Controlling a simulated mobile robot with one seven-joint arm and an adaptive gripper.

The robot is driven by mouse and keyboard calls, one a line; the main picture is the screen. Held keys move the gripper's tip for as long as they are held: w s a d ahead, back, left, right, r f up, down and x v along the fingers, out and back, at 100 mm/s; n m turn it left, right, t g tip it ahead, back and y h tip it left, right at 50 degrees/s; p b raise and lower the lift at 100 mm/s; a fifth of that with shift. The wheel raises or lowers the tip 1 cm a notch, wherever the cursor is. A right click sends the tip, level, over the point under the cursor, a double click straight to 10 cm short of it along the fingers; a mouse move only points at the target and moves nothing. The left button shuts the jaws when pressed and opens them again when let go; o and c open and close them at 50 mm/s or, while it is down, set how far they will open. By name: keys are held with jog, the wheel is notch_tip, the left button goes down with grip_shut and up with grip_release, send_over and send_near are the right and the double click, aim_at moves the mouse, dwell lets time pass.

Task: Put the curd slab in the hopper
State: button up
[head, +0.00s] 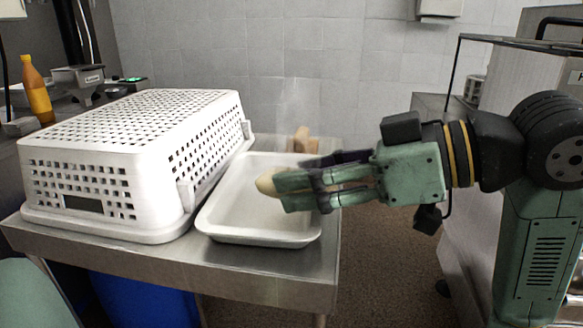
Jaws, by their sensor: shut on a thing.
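My gripper (284,190) reaches in from the right with its fingers pointing left, over the right part of a shallow white tray (222,228). It is shut on a small pale cream piece, which I take for the curd slab (266,185). The piece pokes out past the fingertips, and the fingers hide the rest of it. It appears to be above the tray floor, but the exact height is unclear. I cannot tell which thing in view is the hopper.
A large white perforated basket (110,165) sits upside down left of the tray on a steel table (285,268). A clear upright object (297,105) and a tan block (306,140) stand behind the tray. An orange bottle (37,92) is at far left.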

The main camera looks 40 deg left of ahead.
jog(key=w+a, duration=0.1)
jog(key=a, duration=0.1)
jog(key=w+a+p, duration=0.1)
jog(key=w+a, duration=0.3)
jog(key=a, duration=0.1)
jog(key=shift+f, duration=0.3)
jog(key=shift+w+a+f+p, duration=0.1)
jog(key=shift+a+f+p, duration=0.1)
jog(key=shift+f, duration=0.4)
jog(key=shift+w+a+f+p, duration=0.1)
jog(key=shift+f+p, duration=0.05)
jog(key=shift+f, duration=0.4)
jog(key=shift+s+f+p, duration=0.1)
jog(key=shift+f+p, duration=0.2)
jog(key=shift+f, duration=0.25)
jog(key=shift+f, duration=0.1)
jog(key=o, duration=1.3)
jog(key=shift+c, duration=0.2)
